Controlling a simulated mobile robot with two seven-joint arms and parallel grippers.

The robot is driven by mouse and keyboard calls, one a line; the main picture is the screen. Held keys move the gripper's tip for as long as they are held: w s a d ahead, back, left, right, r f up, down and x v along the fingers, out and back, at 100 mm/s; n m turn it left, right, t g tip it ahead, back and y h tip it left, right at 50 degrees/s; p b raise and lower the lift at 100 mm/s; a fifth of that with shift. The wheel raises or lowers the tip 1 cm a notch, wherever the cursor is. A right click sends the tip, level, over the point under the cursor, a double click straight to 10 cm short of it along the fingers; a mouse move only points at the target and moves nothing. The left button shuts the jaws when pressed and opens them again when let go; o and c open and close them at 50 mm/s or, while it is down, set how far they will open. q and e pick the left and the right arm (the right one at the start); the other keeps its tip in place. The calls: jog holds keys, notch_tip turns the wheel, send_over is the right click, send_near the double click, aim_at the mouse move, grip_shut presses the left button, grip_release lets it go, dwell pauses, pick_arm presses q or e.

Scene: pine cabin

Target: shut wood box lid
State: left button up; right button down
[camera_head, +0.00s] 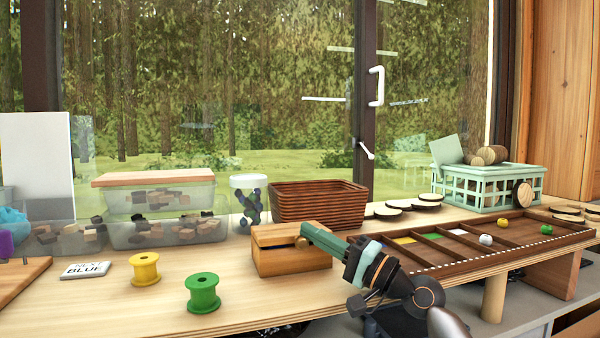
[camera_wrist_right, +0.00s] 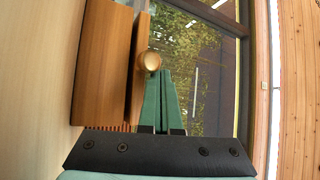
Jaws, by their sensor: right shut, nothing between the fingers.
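The wood box (camera_head: 292,263) stands on the bench near the middle of the head view. Its lid (camera_head: 275,234) lies over the top, with a round knob (camera_head: 302,243) at the front. In the right wrist view the box (camera_wrist_right: 100,65) is at left, and a dark narrow gap shows between box and lid (camera_wrist_right: 141,75). My right gripper (camera_head: 308,231) is shut and empty, its green fingertips by the knob, which also shows in the wrist view (camera_wrist_right: 149,62). I cannot tell whether they touch it. My left gripper is out of view.
A slatted brown basket (camera_head: 318,204) stands behind the box. A divided tray (camera_head: 470,245) is to the right, clear bins (camera_head: 165,232) to the left. Green (camera_head: 203,293) and yellow (camera_head: 145,269) spools stand at front left. Bench front before the box is clear.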

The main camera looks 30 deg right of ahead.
jog(key=s+a+r+p, duration=0.6)
jog(key=s+a+r, duration=0.1)
jog(key=s+r, duration=0.55)
jog(key=w+d+f+m+t+h+p, duration=0.1)
jog(key=w+d+f+h+p, duration=0.2)
jog(key=w+f+h+p, duration=0.3)
jog(key=s+f+n+h+p, duration=0.4)
jog(key=f+h+p, duration=0.15)
jog(key=h, duration=0.45)
jog(key=r+p+x, duration=0.1)
jog(key=p+x, duration=0.3)
jog(key=x, duration=0.5)
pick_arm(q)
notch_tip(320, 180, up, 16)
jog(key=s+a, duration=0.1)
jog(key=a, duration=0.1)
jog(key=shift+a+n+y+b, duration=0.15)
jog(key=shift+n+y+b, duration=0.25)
pick_arm(e)
jog(key=shift+g, duration=0.4)
jog(key=shift+w+a+f, duration=0.1)
jog(key=shift+a+f, duration=0.1)
jog(key=shift+f, duration=0.55)
jog(key=shift+w+a+f, duration=0.1)
jog(key=shift+a+f, duration=0.1)
jog(key=shift+f, duration=0.5)
jog(key=shift+w+a+f, duration=0.1)
jog(key=shift+a+f, duration=0.1)
jog(key=shift+f, duration=0.55)
